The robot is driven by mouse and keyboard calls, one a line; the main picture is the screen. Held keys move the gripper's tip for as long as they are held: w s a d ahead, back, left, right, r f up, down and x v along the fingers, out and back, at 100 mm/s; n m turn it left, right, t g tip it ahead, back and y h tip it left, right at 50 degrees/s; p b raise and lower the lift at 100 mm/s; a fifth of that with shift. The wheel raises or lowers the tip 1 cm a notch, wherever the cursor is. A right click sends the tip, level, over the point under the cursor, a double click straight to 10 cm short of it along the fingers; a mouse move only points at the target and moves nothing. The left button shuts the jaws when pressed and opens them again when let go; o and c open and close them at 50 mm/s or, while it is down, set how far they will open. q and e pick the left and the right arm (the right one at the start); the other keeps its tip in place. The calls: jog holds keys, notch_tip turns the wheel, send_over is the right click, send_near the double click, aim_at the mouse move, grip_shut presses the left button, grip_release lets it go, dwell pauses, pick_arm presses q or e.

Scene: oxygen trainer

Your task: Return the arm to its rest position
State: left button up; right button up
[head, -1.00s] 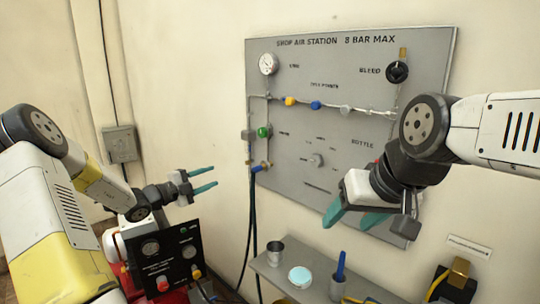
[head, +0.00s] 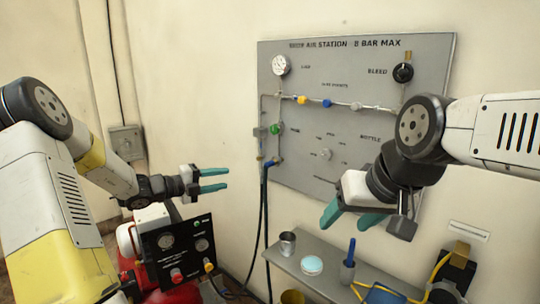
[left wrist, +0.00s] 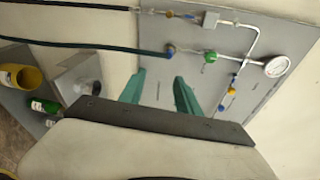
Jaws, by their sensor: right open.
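My left arm comes in from the left in the head view. Its gripper (head: 214,181) is open, with two green fingers apart and nothing between them, in front of the wall to the left of the panel's hoses. In the left wrist view the same gripper (left wrist: 160,95) shows its fingers spread, with the panel behind them. My right gripper (head: 345,218) is open and empty, with its green fingers pointing down-left in front of the panel's lower right part. The grey air station panel (head: 300,165) hangs on the wall with a gauge, pipes and coloured valves.
A grey shelf (head: 330,277) below the panel holds a metal cup (head: 287,244), a round light-blue-topped tin (head: 312,265) and a blue-handled brush (head: 349,256). A black control box (head: 178,252) stands at lower left. Dark hoses (head: 263,215) hang from the panel. A wall box (head: 127,141) is at left.

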pick_arm(q)
jog(key=s+d+r+m+g+y, duration=0.25)
jog(key=s+d+m, duration=0.25)
jog(key=s+m, duration=0.5)
jog(key=s+d+r+m+g+y, duration=0.2)
jog(key=s+d+m+g, duration=0.25)
jog(key=s+m, duration=0.55)
jog(key=s+a+r+m+t+y, duration=0.1)
jog(key=s+a+m+y, duration=0.2)
jog(key=s+m, duration=0.3)
jog(key=s+a+r+m+t+y, duration=0.2)
jog(key=s+m, duration=0.5)
jog(key=m, duration=0.9)
jog(key=a+y, duration=0.1)
jog(key=a, duration=0.1)
jog(key=shift+s+a+r+m, duration=0.2)
jog(key=shift+a+r+m, duration=0.1)
jog(key=shift+m, duration=0.1)
